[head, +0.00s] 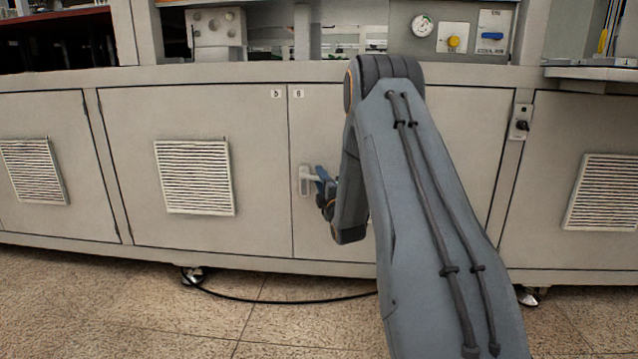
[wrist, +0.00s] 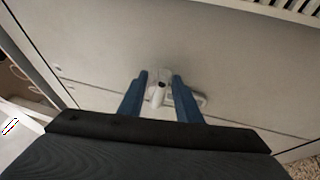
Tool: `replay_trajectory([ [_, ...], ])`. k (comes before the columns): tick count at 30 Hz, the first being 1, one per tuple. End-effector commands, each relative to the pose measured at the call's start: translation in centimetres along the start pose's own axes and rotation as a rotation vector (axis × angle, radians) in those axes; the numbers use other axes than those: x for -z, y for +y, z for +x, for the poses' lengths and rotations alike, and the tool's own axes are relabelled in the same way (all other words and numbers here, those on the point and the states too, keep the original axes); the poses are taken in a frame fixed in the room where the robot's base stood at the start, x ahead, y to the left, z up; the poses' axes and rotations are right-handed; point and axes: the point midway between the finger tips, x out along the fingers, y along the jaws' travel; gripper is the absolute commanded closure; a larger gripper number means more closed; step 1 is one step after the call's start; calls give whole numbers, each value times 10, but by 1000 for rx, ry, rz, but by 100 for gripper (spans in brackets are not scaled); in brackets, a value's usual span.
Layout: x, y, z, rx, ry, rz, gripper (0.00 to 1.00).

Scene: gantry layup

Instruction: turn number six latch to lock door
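The door numbered six (head: 450,130) is closed flush in the cabinet front, with its "6" label (head: 298,93) at the top left corner. Its pale latch (head: 304,181) sits at the door's left edge, and my arm partly hides the door. My gripper (head: 322,176) is at the latch, with blue fingers pointing at it. In the wrist view, the two blue fingers of my gripper (wrist: 159,77) stand apart with the latch's pale knob (wrist: 157,95) between them. I cannot tell whether either finger touches it. Part of the latch is hidden behind the right finger.
The door labelled five (head: 255,120), with a vent grille (head: 194,177), is closed to the left. A gauge (head: 422,26) and a yellow button (head: 453,41) are above. A black cable (head: 270,301) lies on the floor along the cabinet's foot.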

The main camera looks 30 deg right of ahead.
Motion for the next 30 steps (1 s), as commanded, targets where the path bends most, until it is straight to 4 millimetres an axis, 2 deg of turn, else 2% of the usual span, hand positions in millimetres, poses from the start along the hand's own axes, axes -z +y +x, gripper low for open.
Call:
replay_trajectory([
  [9, 0, 0, 3, 0, 0, 1, 69],
  [15, 0, 0, 3, 0, 0, 1, 100],
  [30, 2, -6, 2, -26, -14, 66, 100],
])
